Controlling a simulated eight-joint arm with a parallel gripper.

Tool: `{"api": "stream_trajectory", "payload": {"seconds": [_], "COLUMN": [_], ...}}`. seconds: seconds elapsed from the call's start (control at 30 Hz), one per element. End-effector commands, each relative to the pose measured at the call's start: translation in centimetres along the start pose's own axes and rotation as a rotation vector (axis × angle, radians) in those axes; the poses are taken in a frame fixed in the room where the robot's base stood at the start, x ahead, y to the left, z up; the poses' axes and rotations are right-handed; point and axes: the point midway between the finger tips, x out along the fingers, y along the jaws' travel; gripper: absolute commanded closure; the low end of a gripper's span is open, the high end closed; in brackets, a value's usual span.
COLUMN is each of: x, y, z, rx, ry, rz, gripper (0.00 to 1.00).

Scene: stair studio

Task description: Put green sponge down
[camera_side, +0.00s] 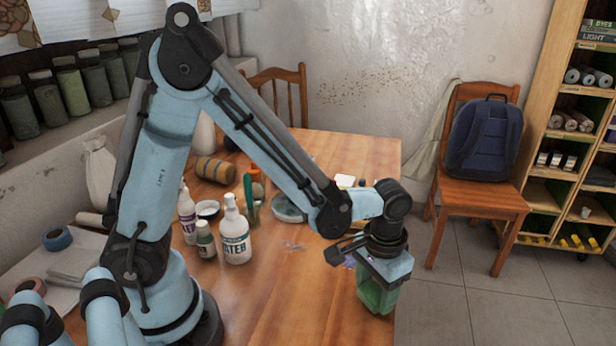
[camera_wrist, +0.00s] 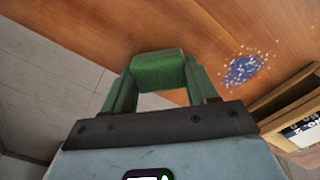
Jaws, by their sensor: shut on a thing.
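The green sponge (camera_wrist: 158,72) is a small dark green block. In the wrist view it spans the gap between the two green fingers of my gripper (camera_wrist: 160,82), which is shut on it. In the side view my gripper (camera_side: 377,292) points down by the right edge of the wooden table (camera_side: 365,160). There the green of the fingers and the sponge blend, so the sponge is hard to pick out. I cannot tell whether the sponge touches the table top.
A blue speckled patch (camera_wrist: 243,69) marks the wood near the sponge. A chair with a blue backpack (camera_side: 485,140) stands beyond the right edge, over tiled floor.

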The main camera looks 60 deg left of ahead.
Motion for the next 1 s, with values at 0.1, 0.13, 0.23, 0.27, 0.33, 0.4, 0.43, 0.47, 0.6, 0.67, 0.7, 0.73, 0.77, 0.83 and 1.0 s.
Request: {"api": "stream_trajectory", "payload": {"seconds": [0.1,0.13,0.23,0.27,0.33,0.4,0.43,0.47,0.6,0.67,0.7,0.73,0.77,0.83,1.0], "x": [0.1,0.2,0.3,0.3,0.3,0.3,0.3,0.3,0.3,0.2,0.0,-0.1,-0.3,-1.0,-3.5], "y": [0.0,0.0,0.0,0.0,0.0,0.0,0.0,0.0,0.0,0.0,0.0,0.0,0.0,0.0,0.0], "z": [0.0,0.0,0.0,0.0,0.0,0.0,0.0,0.0,0.0,0.0,0.0,0.0,0.0,0.0,0.1], "rx": [0.0,0.0,0.0,0.0,0.0,0.0,0.0,0.0,0.0,0.0,0.0,0.0,0.0,0.0,0.0], "ry": [0.0,0.0,0.0,0.0,0.0,0.0,0.0,0.0,0.0,0.0,0.0,0.0,0.0,0.0,0.0], "rz": [0.0,0.0,0.0,0.0,0.0,0.0,0.0,0.0,0.0,0.0,0.0,0.0,0.0,0.0,0.0], "gripper": [0.8,0.8,0.34,0.3,0.19,0.17,0.17,0.17,0.17,0.17,0.17,0.17,0.17,0.17,0.17]}}
